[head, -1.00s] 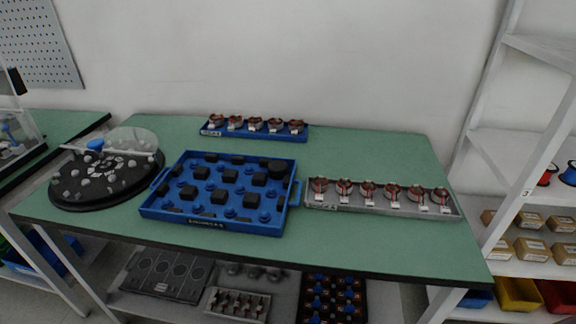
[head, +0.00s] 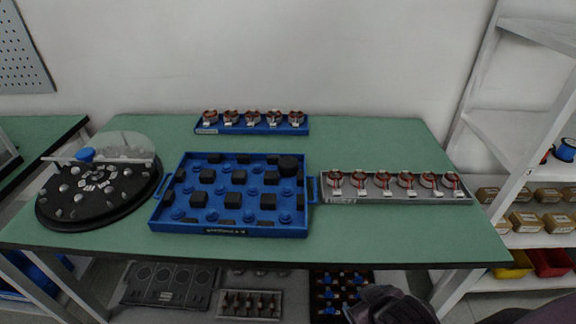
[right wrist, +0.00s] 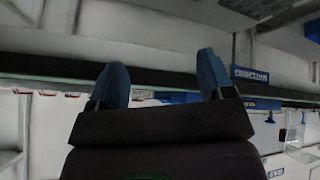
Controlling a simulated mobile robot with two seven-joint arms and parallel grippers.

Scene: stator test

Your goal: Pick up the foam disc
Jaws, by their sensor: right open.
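A black round disc (head: 289,166), which looks like the foam disc, lies in the back right corner of the blue tray (head: 232,229) on the green table. It stands wider than the black square blocks around it. My right gripper's dark housing (head: 388,305) shows at the bottom of the head view, in front of the table edge and well short of the disc. In the right wrist view my right gripper (right wrist: 163,76) has its two blue fingers wide apart with nothing between them. The disc cannot be made out there. My left gripper is not in view.
A grey tray (head: 342,198) of copper-wound stators stands right of the blue tray. A smaller blue tray (head: 250,129) of stators is at the back. A black round turntable (head: 50,212) stands left. Shelves with boxes (head: 524,221) are at the right. Green table (head: 400,232) is bare in front of the grey tray.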

